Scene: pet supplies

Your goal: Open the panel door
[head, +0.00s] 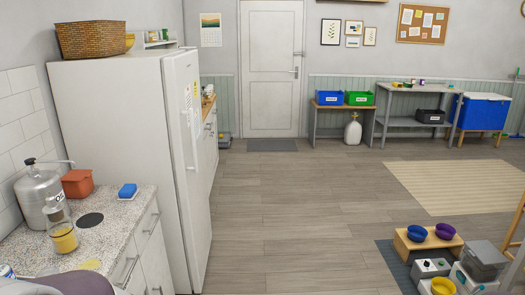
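The white panel door (271,95) stands in the back wall at the far end of the room, left of the picture's middle. It looks shut in its frame. A small lever handle (292,71) sits on its right side. A dark mat (272,145) lies on the floor at its foot. Neither of my grippers can be seen. Grey rounded parts at the bottom left edge may be my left arm, but no fingers show there.
A tall white fridge (125,150) and a speckled counter (110,215) line the left side. Grey plank floor (280,215) is open up to the door. Feeding bowls on a wooden stand (428,241) and several devices occupy the lower right. A low table (343,108) stands right of the door.

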